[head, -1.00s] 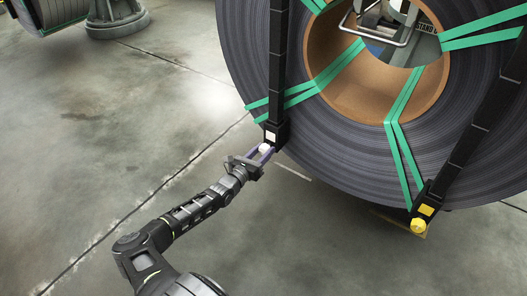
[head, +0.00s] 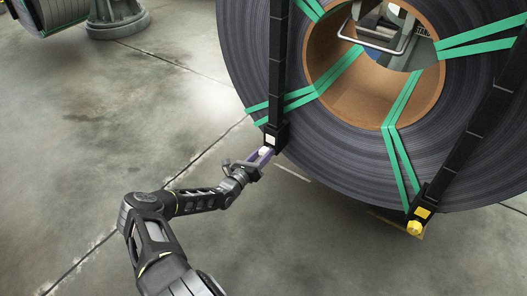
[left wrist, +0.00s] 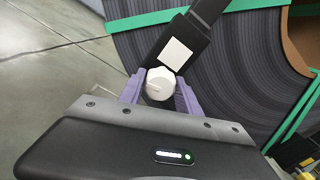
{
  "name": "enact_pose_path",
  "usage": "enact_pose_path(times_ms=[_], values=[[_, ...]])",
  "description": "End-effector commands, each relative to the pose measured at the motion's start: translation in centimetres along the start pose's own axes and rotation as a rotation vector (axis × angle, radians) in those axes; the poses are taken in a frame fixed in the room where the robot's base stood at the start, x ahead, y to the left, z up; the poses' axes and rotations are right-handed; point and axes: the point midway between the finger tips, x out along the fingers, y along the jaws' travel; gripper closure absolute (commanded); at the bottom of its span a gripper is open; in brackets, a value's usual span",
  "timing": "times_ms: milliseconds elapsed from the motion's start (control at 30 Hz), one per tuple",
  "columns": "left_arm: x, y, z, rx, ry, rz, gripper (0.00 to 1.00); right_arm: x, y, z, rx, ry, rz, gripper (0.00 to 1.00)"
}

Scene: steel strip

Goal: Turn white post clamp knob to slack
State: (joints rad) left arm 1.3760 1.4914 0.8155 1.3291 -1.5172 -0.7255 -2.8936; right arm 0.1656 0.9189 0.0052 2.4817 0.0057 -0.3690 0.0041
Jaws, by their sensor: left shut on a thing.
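The white post clamp knob (left wrist: 160,84) shows between the two purple fingers of my left gripper (left wrist: 160,92) in the left wrist view. The gripper is shut on the knob. In the head view, my left gripper (head: 262,156) reaches the foot of the left black post (head: 277,70), and the white knob (head: 265,151) is partly hidden by the fingers. A white square label (left wrist: 175,55) sits on the black clamp just above the knob. My right gripper is not in view.
A large steel strip coil (head: 330,135) with green straps stands behind the posts. A second black post (head: 480,125) at the right carries a yellow knob (head: 414,228) at its foot. A grey round base (head: 118,22) stands at the back left. The concrete floor at the left is clear.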

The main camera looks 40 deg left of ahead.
Motion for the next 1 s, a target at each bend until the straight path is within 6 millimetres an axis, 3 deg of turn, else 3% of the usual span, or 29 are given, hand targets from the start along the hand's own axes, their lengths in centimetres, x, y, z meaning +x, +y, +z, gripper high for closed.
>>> enact_pose_path(times_ms=[300,1000], values=[[0.2,-0.1,0.2,-0.204,-0.002,-0.006,1.00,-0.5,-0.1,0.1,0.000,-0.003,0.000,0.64],[0.1,0.2,-0.2,-0.862,-0.003,-0.002,1.00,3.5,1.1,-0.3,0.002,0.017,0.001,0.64]])
